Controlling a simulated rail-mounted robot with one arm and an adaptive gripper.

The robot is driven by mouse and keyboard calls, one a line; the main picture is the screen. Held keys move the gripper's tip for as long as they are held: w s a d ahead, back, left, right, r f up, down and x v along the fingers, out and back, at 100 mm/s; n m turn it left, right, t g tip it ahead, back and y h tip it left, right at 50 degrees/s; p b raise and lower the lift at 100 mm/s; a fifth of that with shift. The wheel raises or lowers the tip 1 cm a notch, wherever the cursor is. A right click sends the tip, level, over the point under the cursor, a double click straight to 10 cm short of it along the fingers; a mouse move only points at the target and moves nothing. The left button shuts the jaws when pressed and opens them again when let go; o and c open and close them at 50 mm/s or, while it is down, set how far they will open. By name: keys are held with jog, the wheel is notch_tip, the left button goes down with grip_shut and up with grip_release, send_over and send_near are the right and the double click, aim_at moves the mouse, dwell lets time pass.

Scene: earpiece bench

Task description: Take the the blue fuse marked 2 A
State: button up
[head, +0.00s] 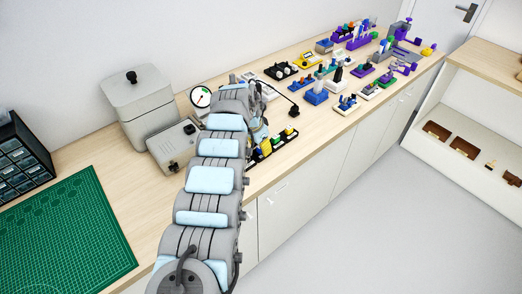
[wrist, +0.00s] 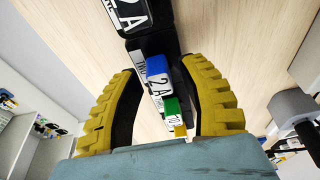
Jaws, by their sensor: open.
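The blue fuse (wrist: 156,66) shows in the middle of the wrist view, with "2 A" on its white label. It stands in a row on a dark holder. A green fuse (wrist: 171,104) and a yellow one (wrist: 180,131) are beside it, nearer the palm. My gripper (wrist: 161,72) is open, with one ribbed yellow finger on each side of the blue fuse. I see gaps between the pads and the fuse. In the head view my arm hides most of the gripper and I cannot make out the blue fuse.
A black block (wrist: 128,14) labelled "2 A" lies beyond the blue fuse. In the head view the black holder (head: 281,143) sits near the bench's front edge. A dial gauge (head: 200,97) and grey box (head: 174,146) are left of my arm. Several coloured devices crowd the bench at right.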

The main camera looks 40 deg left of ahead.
grip_shut()
dwell(0.4)
notch_tip(320, 180, up, 10)
jog(key=p, duration=0.3)
dwell(0.4)
